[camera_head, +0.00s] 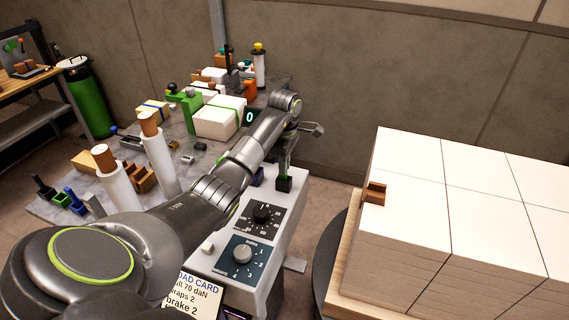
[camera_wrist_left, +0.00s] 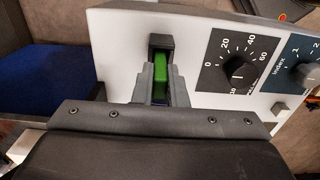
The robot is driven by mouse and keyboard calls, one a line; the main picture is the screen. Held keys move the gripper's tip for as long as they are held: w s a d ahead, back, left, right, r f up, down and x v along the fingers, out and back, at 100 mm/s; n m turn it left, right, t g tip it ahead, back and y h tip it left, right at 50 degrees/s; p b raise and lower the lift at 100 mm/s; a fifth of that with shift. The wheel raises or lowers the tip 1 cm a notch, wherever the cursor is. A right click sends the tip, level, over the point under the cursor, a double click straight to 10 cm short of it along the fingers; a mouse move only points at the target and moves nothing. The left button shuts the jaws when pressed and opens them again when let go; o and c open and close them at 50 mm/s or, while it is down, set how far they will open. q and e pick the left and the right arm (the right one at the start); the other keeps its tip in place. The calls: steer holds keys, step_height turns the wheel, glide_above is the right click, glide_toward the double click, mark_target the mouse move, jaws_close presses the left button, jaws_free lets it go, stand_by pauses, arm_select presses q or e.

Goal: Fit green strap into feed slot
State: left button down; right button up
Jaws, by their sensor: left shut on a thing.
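My left gripper (camera_wrist_left: 160,88) is shut on the green strap (camera_wrist_left: 160,72), which shows as a bright green piece between its grey fingers in the left wrist view. The strap's tip is right at the black-framed feed slot (camera_wrist_left: 160,42) on the white machine panel. I cannot tell how far it is inside the slot. The fingers hide most of the strap. My right gripper is not in view.
The white machine panel (camera_wrist_left: 130,20) carries a force dial (camera_head: 262,214) and an index dial (camera_head: 242,253). A pallet of white reams (camera_head: 410,215) with a brown corner piece (camera_head: 375,192) stands at the right. A cluttered grey bench (camera_head: 190,150) lies behind my arm.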

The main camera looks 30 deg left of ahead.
arm_select(q)
steer(key=shift+f, duration=0.15)
steer(key=c, duration=1.5)
jaws_free()
steer(key=shift+o, duration=0.2)
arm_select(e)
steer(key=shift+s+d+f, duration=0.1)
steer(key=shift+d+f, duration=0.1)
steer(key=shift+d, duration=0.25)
arm_select(q)
steer(key=shift+r, duration=0.2)
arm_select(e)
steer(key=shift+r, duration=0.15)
